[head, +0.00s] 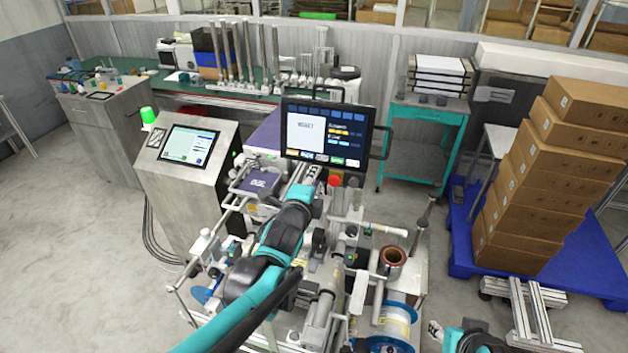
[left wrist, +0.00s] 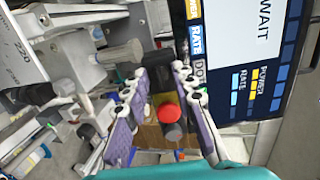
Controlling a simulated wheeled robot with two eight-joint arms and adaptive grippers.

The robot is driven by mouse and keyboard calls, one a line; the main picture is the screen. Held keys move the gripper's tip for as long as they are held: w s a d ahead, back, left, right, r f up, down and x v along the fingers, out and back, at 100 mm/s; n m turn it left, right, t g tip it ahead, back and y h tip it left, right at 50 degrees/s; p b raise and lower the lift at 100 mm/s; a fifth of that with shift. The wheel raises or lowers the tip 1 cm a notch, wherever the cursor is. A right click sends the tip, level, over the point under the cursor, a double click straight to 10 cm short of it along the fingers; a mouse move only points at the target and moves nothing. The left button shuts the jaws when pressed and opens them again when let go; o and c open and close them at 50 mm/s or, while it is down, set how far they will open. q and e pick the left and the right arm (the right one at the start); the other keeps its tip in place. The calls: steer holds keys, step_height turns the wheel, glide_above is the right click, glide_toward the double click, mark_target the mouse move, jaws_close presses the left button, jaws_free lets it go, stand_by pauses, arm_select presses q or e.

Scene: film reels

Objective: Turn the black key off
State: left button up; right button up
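The control panel below the monitor (head: 327,135) carries a red button (head: 334,181) with a dark round knob (head: 352,182) just to its right. In the left wrist view, the red button (left wrist: 168,113) shows between my fingers, with a dark grey knob (left wrist: 173,132) below it and a black block (left wrist: 160,86) above it. I cannot tell for sure which dark part is the black key, nor how it is turned. My left gripper (left wrist: 161,75) is open, its purple-padded fingers apart and holding nothing visible. My right gripper (head: 437,330) is only partly in view at the bottom right.
A grey console (head: 188,144) with a screen stands to the left. Rollers, rods and a blue-edged reel (head: 395,325) crowd the machine below the panel. Stacked cartons (head: 530,180) stand on a blue pallet (head: 465,255) at right.

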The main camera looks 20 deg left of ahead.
arm_select(q)
jaws_close()
steer(key=shift+n, duration=0.4)
steer(key=shift+n+g+h+p, duration=0.3)
steer(key=shift+n+h+p, duration=0.1)
steer(key=shift+n, duration=8)
